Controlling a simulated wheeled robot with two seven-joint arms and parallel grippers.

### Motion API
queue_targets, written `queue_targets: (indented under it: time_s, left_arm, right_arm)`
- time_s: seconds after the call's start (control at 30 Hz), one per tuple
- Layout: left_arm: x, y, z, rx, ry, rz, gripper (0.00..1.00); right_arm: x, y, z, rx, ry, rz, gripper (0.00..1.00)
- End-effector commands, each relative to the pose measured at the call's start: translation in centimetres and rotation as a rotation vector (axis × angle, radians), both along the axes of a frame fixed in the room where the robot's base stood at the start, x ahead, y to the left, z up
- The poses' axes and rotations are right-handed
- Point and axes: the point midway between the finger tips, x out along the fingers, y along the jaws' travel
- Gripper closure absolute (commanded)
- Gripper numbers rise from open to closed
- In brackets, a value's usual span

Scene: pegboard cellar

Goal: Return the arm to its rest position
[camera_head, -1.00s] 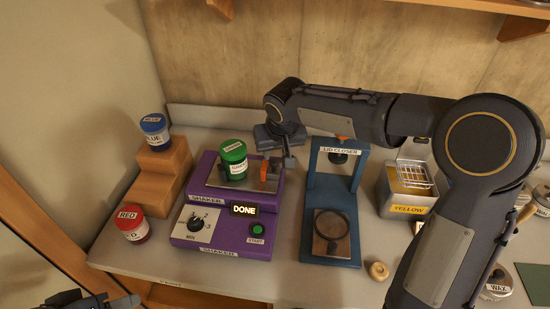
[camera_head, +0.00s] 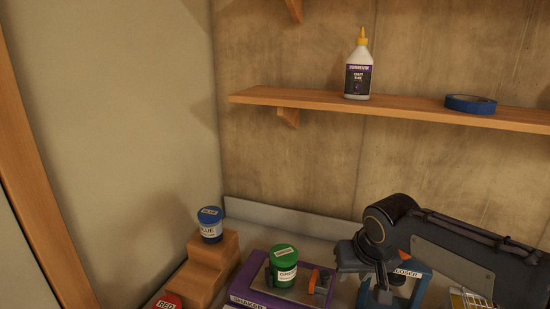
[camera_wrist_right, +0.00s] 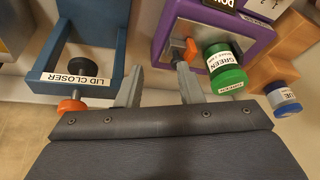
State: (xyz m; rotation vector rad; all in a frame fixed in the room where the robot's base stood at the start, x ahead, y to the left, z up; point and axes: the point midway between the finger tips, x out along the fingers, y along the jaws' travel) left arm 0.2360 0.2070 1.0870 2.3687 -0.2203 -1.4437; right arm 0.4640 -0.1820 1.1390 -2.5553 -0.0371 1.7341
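My right gripper (camera_head: 375,288) hangs in front of the blue lid closer (camera_head: 422,290) in the head view and partly hides it. In the right wrist view its two fingers (camera_wrist_right: 159,87) are apart with nothing between them. The green jar (camera_head: 283,268) sits on the purple shaker (camera_head: 244,293), beside the orange clamp part; the jar also shows right of the fingers in the wrist view (camera_wrist_right: 226,72). The lid closer (camera_wrist_right: 118,50) is left of the fingers there. My left gripper is out of view.
A blue jar (camera_head: 210,226) stands on the wooden step block (camera_head: 203,272), with a red jar (camera_head: 168,302) cut off below. A wall shelf (camera_head: 410,111) above holds a glue bottle (camera_head: 358,72) and blue tape (camera_head: 470,104). The wall space between shelf and bench is clear.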

Motion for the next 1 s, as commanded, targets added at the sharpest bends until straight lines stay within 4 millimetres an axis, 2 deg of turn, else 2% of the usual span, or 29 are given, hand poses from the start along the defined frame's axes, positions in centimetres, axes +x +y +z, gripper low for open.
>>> queue_targets:
  time_s: [0.03, 0.2, 0.3, 0.43, 0.5, 0.63, 1.0]
  left_arm:
    - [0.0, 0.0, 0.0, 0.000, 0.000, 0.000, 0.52]
    - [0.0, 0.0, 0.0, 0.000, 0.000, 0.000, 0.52]
    - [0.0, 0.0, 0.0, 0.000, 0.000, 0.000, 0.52]
    - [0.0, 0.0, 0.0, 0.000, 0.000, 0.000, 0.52]
    - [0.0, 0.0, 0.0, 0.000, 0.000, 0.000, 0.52]
    - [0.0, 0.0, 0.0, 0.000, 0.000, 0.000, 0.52]
    - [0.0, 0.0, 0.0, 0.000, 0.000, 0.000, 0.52]
  right_arm:
    - [-2.7, -1.6, 0.3, 0.025, -0.003, -0.014, 0.67]
    - [-11.4, -3.9, -0.6, 0.131, -0.011, -0.035, 0.67]
    - [-15.8, -4.1, -1.8, 0.197, -0.033, -0.048, 0.67]
    - [-19.9, -3.5, -3.5, 0.267, -0.063, -0.059, 0.67]
    - [-21.3, -3.0, -4.3, 0.294, -0.078, -0.064, 0.67]
    - [-22.6, -2.5, -5.1, 0.322, -0.095, -0.065, 0.67]
    - [-22.8, -2.3, -5.3, 0.327, -0.097, -0.065, 0.67]
